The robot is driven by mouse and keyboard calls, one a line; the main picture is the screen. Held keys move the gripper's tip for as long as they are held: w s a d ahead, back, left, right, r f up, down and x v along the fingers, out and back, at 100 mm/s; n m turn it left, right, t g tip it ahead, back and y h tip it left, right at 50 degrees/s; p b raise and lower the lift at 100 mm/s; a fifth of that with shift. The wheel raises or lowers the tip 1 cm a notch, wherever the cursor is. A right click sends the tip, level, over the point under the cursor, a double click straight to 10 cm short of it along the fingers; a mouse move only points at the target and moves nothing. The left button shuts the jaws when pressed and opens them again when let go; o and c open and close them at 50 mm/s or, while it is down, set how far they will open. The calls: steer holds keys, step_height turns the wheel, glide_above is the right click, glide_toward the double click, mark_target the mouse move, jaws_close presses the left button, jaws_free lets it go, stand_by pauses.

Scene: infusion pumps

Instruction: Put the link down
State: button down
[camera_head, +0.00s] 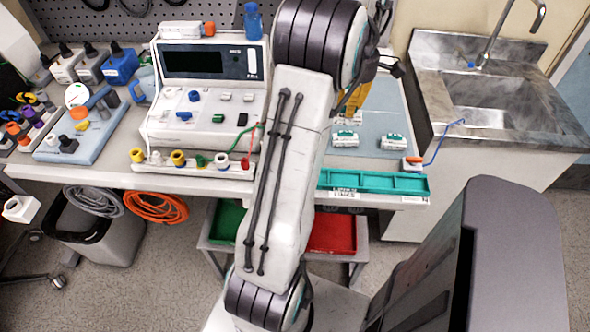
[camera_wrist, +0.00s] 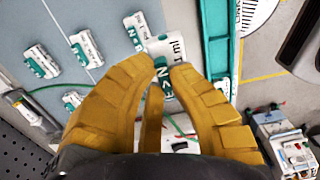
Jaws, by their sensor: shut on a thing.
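My gripper (camera_wrist: 166,48) has yellow fingers, shut on a white link (camera_wrist: 168,46) with dark and green lettering in the wrist view. In the head view the yellow gripper (camera_head: 357,98) shows only partly, behind my arm, above the right part of the bench; the held link is hidden there. Other white links with green labels lie on the blue-grey mat (camera_head: 372,112), such as one link (camera_head: 345,139) and another link (camera_head: 393,141). They also show left of the fingers in the wrist view (camera_wrist: 40,62). I cannot tell whether the held link touches the mat.
A teal tray (camera_head: 405,184) labelled for links runs along the bench's front edge, right of my arm. An infusion pump (camera_head: 205,75) stands to the left. A module with a blue wire (camera_head: 413,160) sits at the mat's right corner. A sink (camera_head: 480,115) is further right.

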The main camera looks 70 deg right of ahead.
steer(key=shift+w+a+f, duration=0.1)
steer(key=shift+w+a, duration=0.1)
steer(key=w+a+f, duration=0.1)
steer(key=a+f, duration=0.1)
steer(key=a, duration=0.1)
steer(key=w+a+f+b, duration=0.1)
steer(key=a+f, duration=0.1)
steer(key=a, duration=0.2)
steer(key=w+a+f, duration=0.1)
steer(key=a+f, duration=0.1)
steer(key=a, duration=0.1)
steer(key=shift+w+a+f, duration=0.3)
steer(key=shift+w+f, duration=0.05)
steer(key=shift+f+b, duration=0.3)
steer(key=shift+f, duration=1.75)
steer(key=shift+f, duration=0.2)
steer(key=c, duration=1.3)
jaws_free()
steer(key=shift+r, duration=0.1)
steer(key=shift+c, duration=0.2)
step_height(320, 180, up, 12)
steer(key=p, duration=0.1)
steer(key=shift+r, duration=0.15)
